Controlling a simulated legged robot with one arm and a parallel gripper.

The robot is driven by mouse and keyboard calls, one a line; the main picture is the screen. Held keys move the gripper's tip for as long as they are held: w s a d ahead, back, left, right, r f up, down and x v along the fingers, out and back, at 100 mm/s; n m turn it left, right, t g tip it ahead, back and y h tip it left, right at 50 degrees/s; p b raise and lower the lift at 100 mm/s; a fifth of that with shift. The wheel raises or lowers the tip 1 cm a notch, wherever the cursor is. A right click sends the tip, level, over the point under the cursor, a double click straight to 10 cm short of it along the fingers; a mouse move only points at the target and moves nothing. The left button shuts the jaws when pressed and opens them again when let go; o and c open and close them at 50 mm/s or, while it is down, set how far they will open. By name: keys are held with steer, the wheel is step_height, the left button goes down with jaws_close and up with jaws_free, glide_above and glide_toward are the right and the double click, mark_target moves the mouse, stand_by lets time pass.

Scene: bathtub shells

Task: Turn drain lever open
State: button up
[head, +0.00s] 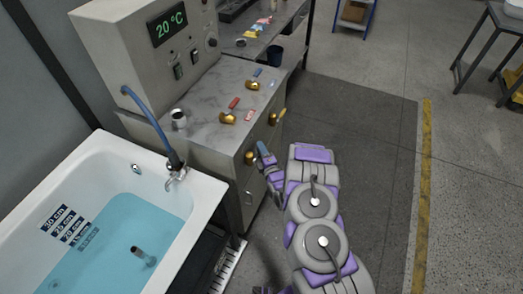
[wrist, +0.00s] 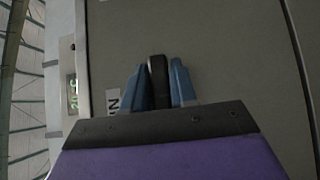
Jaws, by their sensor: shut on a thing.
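The lever points up in that picture against the grey panel. In the head view the fingers largely hide the lever, and its exact angle cannot be told.
The bathtub (head: 207,193) with blue water stands left of the cabinet. Another brass valve with a yellow handle (head: 278,117) is above my gripper. Brass valves with red (head: 235,102) and blue (head: 258,71) handles sit on the counter.

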jaws_close()
steer(key=shift+f, duration=0.1)
